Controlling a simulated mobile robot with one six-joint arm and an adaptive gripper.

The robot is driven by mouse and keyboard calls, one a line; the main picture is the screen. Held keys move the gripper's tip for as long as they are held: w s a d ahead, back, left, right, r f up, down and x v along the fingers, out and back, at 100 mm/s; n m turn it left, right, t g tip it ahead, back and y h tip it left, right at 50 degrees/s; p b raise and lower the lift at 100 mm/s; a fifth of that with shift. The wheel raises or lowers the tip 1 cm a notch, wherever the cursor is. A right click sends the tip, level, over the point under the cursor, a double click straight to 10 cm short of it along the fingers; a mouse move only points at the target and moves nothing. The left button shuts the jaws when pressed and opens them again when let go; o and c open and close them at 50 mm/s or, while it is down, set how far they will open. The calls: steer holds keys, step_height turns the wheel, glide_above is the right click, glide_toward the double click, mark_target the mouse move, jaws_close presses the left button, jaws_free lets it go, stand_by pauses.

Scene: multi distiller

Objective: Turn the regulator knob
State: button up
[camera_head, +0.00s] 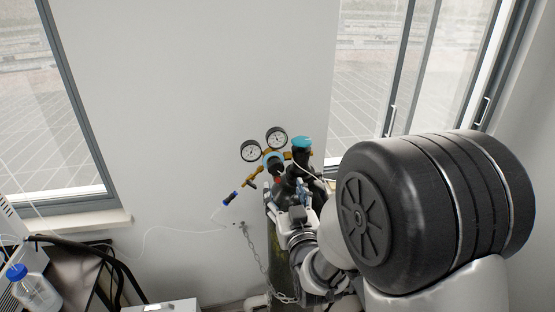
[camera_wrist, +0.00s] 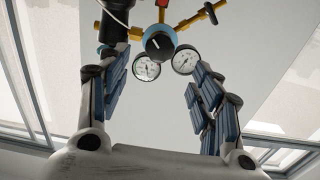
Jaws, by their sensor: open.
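The regulator knob (camera_wrist: 158,43) is black with a white mark and sits in a blue ring, at the upper middle of the wrist view. Two round gauges (camera_wrist: 147,69) and brass fittings (camera_wrist: 208,13) surround it. My gripper (camera_wrist: 158,63) is open and empty, its two blue-padded fingers spread wide, with the knob showing between and beyond them. In the head view the regulator's gauges (camera_head: 251,151) stand just up and left of my gripper (camera_head: 284,186).
A dark gas cylinder (camera_head: 273,225) stands below the regulator, with a chain (camera_head: 255,250) beside it. A black, blue-topped part (camera_head: 301,145) stands close to the right of the gauges. A white wall (camera_head: 200,100) lies behind. A blue-capped bottle (camera_head: 35,290) is at the lower left.

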mark_target(276, 172)
steer(key=p+x, duration=0.1)
steer(key=x, duration=1)
steer(key=shift+w+f, duration=0.15)
steer(key=shift+c, duration=0.3)
steer(key=c, duration=1)
steer(key=shift+a+f+b, duration=0.1)
steer(key=shift+b, duration=0.55)
